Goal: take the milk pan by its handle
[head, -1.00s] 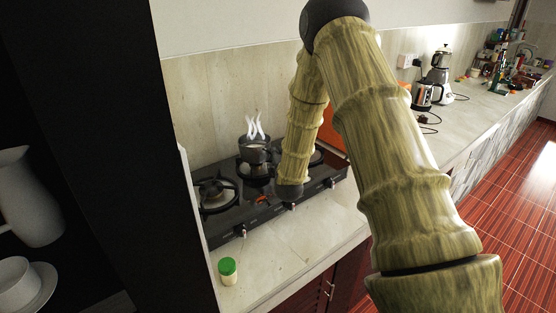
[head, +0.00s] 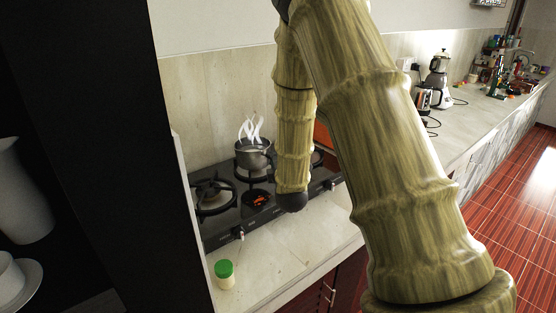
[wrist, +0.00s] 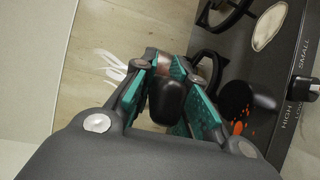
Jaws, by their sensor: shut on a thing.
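The milk pan (head: 253,156) is a small dark grey pan in the head view. White steam rises from it, and it is over the back burner of the stove. I cannot tell whether its base touches the burner. In the wrist view its dark handle (wrist: 170,100) lies between the teal pads of my gripper (wrist: 168,82), which is shut on it. The handle has a copper-coloured part near the fingertips. The pan's bowl is mostly hidden in the wrist view. In the head view my arm hides the gripper.
The black stove (head: 222,222) has other burners (head: 212,196) left and right, and knobs along its front. An orange-red patch (head: 258,200) shows on it. A green-lidded jar (head: 224,274) stands in front. A dark tall panel is at left.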

